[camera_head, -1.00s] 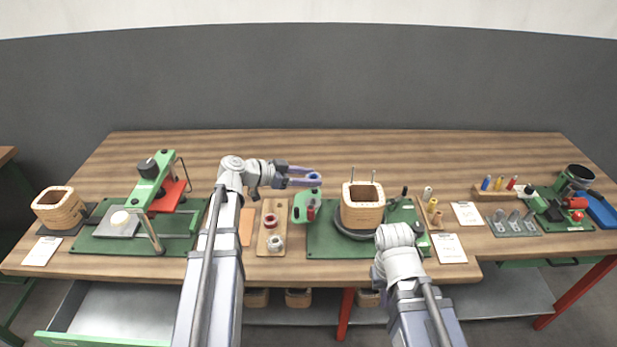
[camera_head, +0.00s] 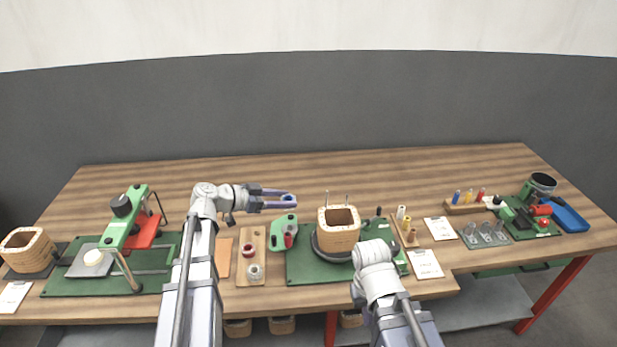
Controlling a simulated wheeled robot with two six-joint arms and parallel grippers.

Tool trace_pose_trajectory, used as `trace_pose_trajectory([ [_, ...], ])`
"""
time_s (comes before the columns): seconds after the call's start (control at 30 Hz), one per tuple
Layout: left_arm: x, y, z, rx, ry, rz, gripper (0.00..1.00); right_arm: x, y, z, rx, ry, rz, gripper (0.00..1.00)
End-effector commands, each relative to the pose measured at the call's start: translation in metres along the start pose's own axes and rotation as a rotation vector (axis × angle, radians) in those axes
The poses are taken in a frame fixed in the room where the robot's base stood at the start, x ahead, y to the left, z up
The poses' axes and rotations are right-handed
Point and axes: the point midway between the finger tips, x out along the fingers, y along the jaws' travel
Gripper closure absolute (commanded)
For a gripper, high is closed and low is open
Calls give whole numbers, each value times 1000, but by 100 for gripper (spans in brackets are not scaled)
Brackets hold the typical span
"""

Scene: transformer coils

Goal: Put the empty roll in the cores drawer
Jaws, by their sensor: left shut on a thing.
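My left gripper (camera_head: 289,200) reaches over the middle of the table, with blue-violet fingers pointing right.
A wooden board (camera_head: 238,277) carries a red and a grey spool. A square wooden coil form (camera_head: 340,236) stands on a green base, close to my right arm. A green press (camera_head: 118,222) with a red part stands at left. The back of the table is clear.

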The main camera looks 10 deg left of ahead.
Motion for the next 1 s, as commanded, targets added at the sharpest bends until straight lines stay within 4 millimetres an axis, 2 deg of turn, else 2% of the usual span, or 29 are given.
trace_pose_trajectory([
  [0.3,17,0,42,0,0,0,100,45,-4,-3,0,0,0,100],
  [0.63,20,0,49,0,0,0,100,52,-5,-3,0,0,0,100],
  [0.9,34,0,81,0,0,0,100,87,-8,-5,0,0,0,100],
  [1.0,36,0,88,0,0,0,100,94,-9,-6,-1,0,0,100],
])
